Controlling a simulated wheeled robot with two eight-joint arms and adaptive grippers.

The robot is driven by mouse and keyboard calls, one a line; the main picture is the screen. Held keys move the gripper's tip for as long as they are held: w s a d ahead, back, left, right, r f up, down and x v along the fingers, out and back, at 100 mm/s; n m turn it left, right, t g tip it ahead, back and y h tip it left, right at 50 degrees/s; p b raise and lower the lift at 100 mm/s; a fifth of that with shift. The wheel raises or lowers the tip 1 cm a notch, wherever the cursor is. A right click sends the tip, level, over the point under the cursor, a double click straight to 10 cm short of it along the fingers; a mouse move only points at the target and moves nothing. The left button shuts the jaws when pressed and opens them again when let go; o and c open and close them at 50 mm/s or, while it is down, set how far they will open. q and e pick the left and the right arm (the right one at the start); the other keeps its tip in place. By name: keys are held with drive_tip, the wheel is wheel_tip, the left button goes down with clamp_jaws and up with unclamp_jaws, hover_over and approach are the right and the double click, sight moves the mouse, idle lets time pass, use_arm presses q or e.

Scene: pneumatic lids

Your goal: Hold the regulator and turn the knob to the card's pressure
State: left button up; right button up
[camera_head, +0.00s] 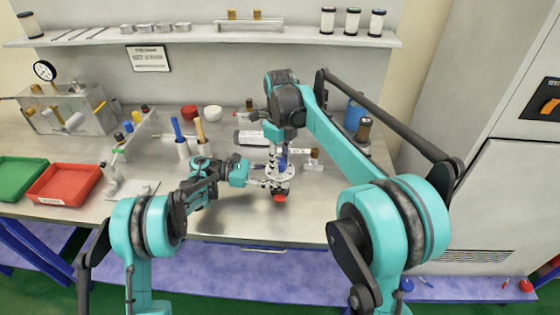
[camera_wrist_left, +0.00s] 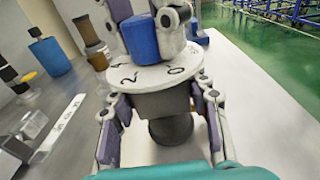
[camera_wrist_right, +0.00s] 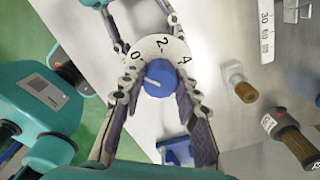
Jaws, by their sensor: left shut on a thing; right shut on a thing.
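The regulator has a round white dial plate (camera_head: 281,171) with black numbers. Its dark body (camera_wrist_left: 160,103) shows below the plate in the left wrist view. My left gripper (camera_wrist_left: 163,108) is shut on that body, one finger on each side. My right gripper (camera_wrist_right: 158,84) is shut on the blue knob (camera_wrist_right: 160,78) above the plate. The dial (camera_wrist_right: 170,46) shows 0, 2 and 4 there; the knob's white mark lies on its left side, nearest the 0. A white card (camera_head: 149,58) hangs on the back wall; its writing is too small to read.
A red tray (camera_head: 63,184) and a green tray (camera_head: 20,176) stand at the left of the bench. A blue container (camera_head: 354,115) is at the right. The bench front is mostly clear.

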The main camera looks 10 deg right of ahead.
sight(280, 161)
drive_tip(key=shift+m, duration=2)
drive_tip(key=o, duration=1.2)
drive_tip(key=shift+c, duration=0.2)
wheel_tip(280, 161, up, 12)
